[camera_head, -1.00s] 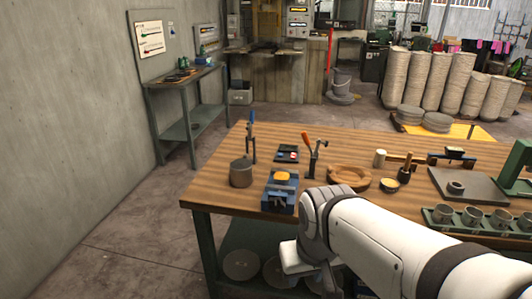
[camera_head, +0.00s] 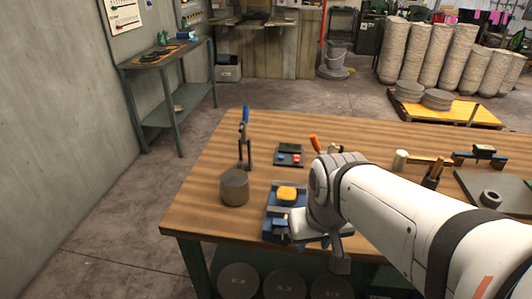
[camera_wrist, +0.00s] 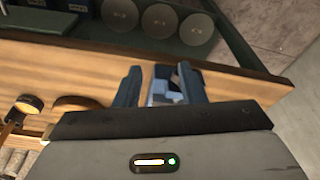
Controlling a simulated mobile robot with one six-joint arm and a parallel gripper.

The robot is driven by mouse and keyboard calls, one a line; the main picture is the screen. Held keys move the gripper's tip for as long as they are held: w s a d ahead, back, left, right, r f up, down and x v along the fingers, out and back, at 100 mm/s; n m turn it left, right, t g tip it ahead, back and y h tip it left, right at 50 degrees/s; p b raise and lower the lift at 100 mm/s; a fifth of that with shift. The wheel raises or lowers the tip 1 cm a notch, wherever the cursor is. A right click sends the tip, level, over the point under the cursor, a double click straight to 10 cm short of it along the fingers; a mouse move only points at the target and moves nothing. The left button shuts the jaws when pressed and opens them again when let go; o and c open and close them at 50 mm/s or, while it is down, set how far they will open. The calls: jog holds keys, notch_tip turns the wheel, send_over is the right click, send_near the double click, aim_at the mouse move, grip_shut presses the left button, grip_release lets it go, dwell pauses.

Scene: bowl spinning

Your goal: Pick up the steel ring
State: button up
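A dark grey ring-shaped piece (camera_head: 491,198), likely the steel ring, lies on a dark plate (camera_head: 515,195) at the right of the workbench in the head view. I cannot make it out in the wrist view. My gripper (camera_wrist: 160,84) shows two blue-grey fingers set apart in the wrist view, with bench edge and a bluish metal part between them. It appears open and empty. In the head view my arm reaches over the front of the bench, well left of the ring; the fingertips are not clear there.
A grey cylinder (camera_head: 234,187), a blue-handled tool (camera_head: 245,135) and a mallet (camera_head: 420,159) are on the bench (camera_head: 200,200).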

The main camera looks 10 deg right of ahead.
jog(key=shift+o, duration=0.3)
jog(key=shift+a, duration=0.1)
jog(key=shift+o, duration=0.7)
jog(key=shift+w+r, duration=0.1)
jog(key=shift+w, duration=0.05)
jog(key=shift+o, duration=1.4)
jog(key=w+r+p, duration=0.1)
jog(key=w, duration=0.6)
jog(key=shift+w+a+r+n+p, duration=0.15)
jog(key=shift+a+r+n+p, duration=0.05)
jog(key=shift+r+n+p, duration=0.1)
jog(key=p, duration=0.1)
send_near(286, 195)
jog(key=shift+n+t, duration=0.3)
jog(key=shift+t, duration=0.1)
jog(key=shift+s+p+x, duration=0.15)
jog(key=shift+p+x, duration=0.1)
jog(key=shift+x, duration=1.7)
jog(key=shift+s+p+x, duration=0.1)
jog(key=shift+p+x, duration=0.15)
jog(key=shift+x, duration=1.65)
